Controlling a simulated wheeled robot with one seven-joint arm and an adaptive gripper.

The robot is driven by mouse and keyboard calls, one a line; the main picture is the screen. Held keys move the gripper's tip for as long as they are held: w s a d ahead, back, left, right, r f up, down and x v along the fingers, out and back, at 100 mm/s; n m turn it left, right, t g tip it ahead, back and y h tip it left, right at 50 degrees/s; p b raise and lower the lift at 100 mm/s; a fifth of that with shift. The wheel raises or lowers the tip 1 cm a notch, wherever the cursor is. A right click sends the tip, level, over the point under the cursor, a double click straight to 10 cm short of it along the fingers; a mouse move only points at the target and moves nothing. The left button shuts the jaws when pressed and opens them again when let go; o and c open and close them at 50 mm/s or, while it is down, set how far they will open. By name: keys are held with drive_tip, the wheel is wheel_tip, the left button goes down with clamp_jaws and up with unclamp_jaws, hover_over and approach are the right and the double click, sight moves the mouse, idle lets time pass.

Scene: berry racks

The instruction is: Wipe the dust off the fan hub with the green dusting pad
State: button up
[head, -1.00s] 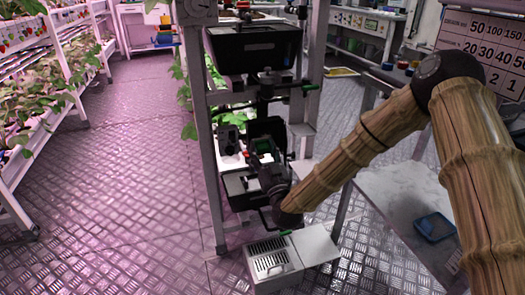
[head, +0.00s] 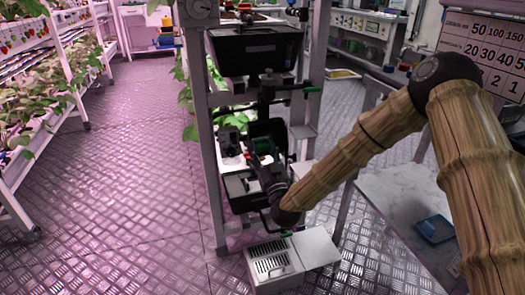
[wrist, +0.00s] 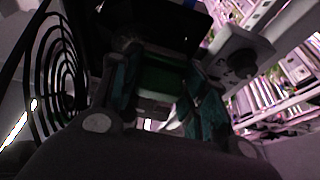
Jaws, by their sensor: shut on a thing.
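My gripper (head: 262,153) is low at the black equipment on the grey rack, at the end of the bamboo-like arm. In the wrist view its two dark teal fingers (wrist: 161,88) are shut on the green dusting pad (wrist: 160,74). The pad also shows as a small dark green patch in the head view (head: 264,146). A black ringed fan guard (wrist: 58,62) is at the left of the wrist view, beside the fingers. I cannot make out the fan hub or any dust on it. Whether the pad touches anything is too dark to tell.
The grey rack post (head: 203,130) stands left of the gripper. A pale vented box (head: 272,262) is on the floor below it. A table (head: 400,205) with a blue tray (head: 435,229) is at the right. Plant racks (head: 45,110) line the left; the aisle floor is free.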

drive_tip(key=shift+w, duration=0.1)
drive_tip(key=shift+w+d+p, duration=0.15)
drive_tip(key=shift+w+d, duration=0.15)
drive_tip(key=shift+d, duration=0.7)
drive_tip(key=shift+w+d+p, duration=0.15)
drive_tip(key=shift+w+d, duration=0.15)
drive_tip(key=shift+d, duration=0.65)
drive_tip(key=shift+w+d+p, duration=0.15)
drive_tip(key=shift+w+d, duration=0.15)
drive_tip(key=shift+d, duration=0.7)
drive_tip(key=shift+s+a, duration=0.3)
drive_tip(key=shift+a, duration=0.7)
drive_tip(key=shift+s+a, duration=0.35)
drive_tip(key=shift+a, duration=0.65)
drive_tip(key=shift+s+a, duration=0.3)
drive_tip(key=shift+a, duration=0.7)
drive_tip(key=shift+w+r, duration=0.1)
drive_tip(key=shift+d, duration=0.15)
drive_tip(key=shift+w+d, duration=0.15)
drive_tip(key=shift+w+d+p, duration=0.15)
drive_tip(key=shift+w+d, duration=0.1)
drive_tip(key=shift+d, duration=0.6)
drive_tip(key=shift+w+d+p, duration=0.2)
drive_tip(key=shift+d, duration=0.7)
drive_tip(key=shift+w+d+p, duration=0.15)
drive_tip(key=shift+w+d, duration=0.1)
drive_tip(key=shift+d, duration=0.6)
drive_tip(key=shift+w+d, duration=0.1)
